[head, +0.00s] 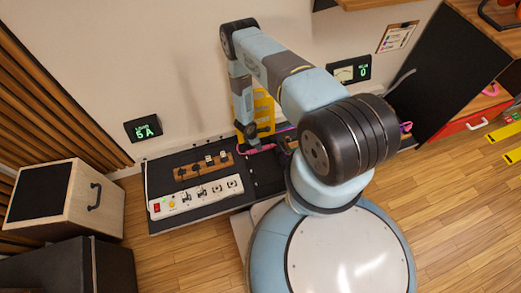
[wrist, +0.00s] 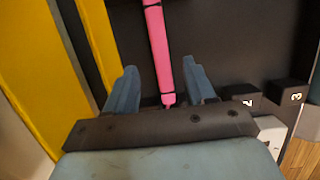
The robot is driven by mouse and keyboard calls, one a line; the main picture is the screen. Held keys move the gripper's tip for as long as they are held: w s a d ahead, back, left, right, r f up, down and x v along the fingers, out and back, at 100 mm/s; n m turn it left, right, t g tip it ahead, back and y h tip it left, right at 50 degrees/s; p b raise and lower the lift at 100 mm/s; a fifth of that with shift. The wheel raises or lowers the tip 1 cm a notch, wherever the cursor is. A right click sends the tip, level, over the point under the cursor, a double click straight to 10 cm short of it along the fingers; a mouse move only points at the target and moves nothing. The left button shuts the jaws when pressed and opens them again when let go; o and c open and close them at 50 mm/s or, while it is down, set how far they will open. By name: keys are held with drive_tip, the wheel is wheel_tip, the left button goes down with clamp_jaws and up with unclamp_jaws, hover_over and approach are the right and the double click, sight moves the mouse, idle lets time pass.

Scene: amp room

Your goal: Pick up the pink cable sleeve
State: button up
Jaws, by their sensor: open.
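The pink cable sleeve (wrist: 158,45) is a slim pink rod with dark bands. In the wrist view it runs from the top edge down between my fingers, over a dark surface. My gripper (wrist: 159,70) is open, with one blue finger on each side of the sleeve and gaps between. I cannot tell how far the fingertips are above it. In the head view my gripper (head: 250,140) is low over the black bench by the wall. A bit of pink (head: 268,147) shows beside it; my arm hides much of that area.
A yellow slotted panel (head: 263,108) stands close to my gripper. Black blocks marked 2 (wrist: 243,97) and 3 (wrist: 290,94) are to the right in the wrist view. A white power strip (head: 197,196) and a wooden strip with plugs (head: 203,167) lie on the bench (head: 160,224).

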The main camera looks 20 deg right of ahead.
drive_tip(key=shift+x, duration=2.85)
drive_tip(key=shift+a, duration=0.1)
clamp_jaws()
